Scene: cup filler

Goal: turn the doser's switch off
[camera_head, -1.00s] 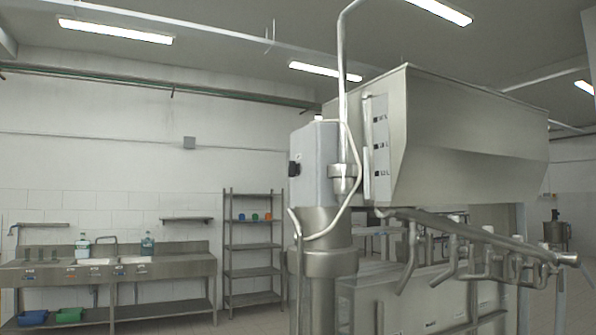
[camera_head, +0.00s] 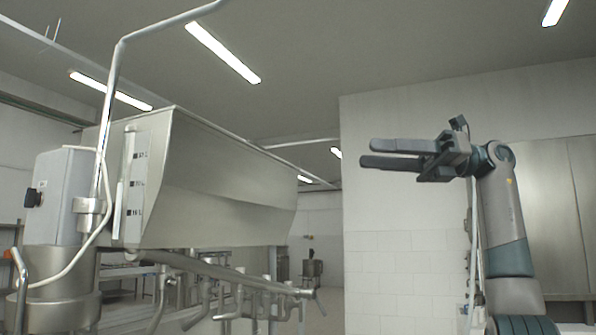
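The doser's switch (camera_head: 33,197) is a small black knob on the left side of a grey control box (camera_head: 68,195). The box sits at the left of the camera_head view, on top of a steel cylinder (camera_head: 58,300). Which position the knob is in is too small to tell. My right gripper (camera_head: 366,153) is raised at the right of the view, pointing left. Its two fingers are apart with nothing between them. It is well away from the box and the switch. My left gripper is not in view.
The large steel hopper (camera_head: 215,195) stands between the control box and my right gripper. A pipe manifold with several nozzles (camera_head: 215,275) runs beneath it. A white pale tube loops in front of the box. A tiled wall (camera_head: 400,200) stands behind my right gripper.

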